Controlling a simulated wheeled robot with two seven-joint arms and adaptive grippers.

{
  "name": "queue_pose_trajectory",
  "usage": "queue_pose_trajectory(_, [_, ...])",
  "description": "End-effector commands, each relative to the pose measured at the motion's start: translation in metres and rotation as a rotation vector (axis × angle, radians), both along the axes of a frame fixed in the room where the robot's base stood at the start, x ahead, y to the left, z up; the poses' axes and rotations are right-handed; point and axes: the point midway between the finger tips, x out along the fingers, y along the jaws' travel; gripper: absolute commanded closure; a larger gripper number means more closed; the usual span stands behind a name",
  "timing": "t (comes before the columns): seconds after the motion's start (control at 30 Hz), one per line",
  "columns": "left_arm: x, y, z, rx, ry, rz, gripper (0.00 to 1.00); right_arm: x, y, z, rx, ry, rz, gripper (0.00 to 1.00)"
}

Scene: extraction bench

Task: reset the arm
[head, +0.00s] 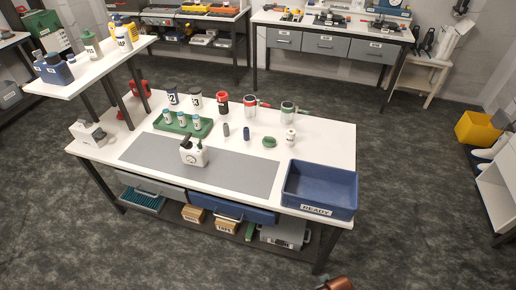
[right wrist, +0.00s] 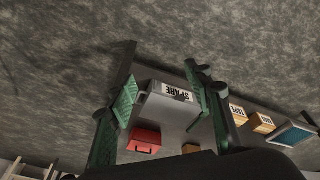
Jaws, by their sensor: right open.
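My right gripper (right wrist: 163,88) shows in the right wrist view, with its two green-padded fingers spread apart and nothing between them. Beyond the fingers are a grey box labelled SPARE (right wrist: 172,92) and a red box (right wrist: 145,140), both apart from the pads as far as I can tell. In the head view neither gripper shows. The white workbench (head: 325,145) stands in the middle of the head view, with no arm over its top.
A blue READY crate (head: 320,205) sits at the bench's front right corner. A green tray (head: 165,127) with small bottles, a white device (head: 193,155) and several jars stand further back. Below is a shelf of boxes.

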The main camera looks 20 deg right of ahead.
Motion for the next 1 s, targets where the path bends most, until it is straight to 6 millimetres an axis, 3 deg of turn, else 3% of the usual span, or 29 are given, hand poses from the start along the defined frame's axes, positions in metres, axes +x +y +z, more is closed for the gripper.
queue_pose_trajectory(0.17, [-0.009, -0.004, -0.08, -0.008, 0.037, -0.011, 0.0, -0.008, 0.004, -0.08, 0.009, 0.038, 0.012, 0.54])
queue_pose_trajectory(0.27, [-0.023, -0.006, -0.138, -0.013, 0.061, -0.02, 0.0, -0.023, 0.007, -0.139, 0.014, 0.062, 0.022, 0.54])
queue_pose_trajectory(0.47, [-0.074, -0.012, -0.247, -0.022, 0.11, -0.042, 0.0, -0.074, 0.012, -0.247, 0.022, 0.111, 0.043, 0.54])
queue_pose_trajectory(0.6, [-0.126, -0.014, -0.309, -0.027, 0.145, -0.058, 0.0, -0.126, 0.014, -0.309, 0.027, 0.145, 0.061, 0.54])
queue_pose_trajectory(0.8, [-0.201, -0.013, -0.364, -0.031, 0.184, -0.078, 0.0, -0.201, 0.013, -0.364, 0.03, 0.186, 0.081, 0.54])
queue_pose_trajectory(0.9, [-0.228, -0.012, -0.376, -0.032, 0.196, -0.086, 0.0, -0.228, 0.012, -0.376, 0.031, 0.198, 0.089, 0.54])
queue_pose_trajectory(1.0, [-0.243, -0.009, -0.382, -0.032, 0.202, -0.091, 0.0, -0.243, 0.012, -0.382, 0.032, 0.203, 0.093, 0.54])
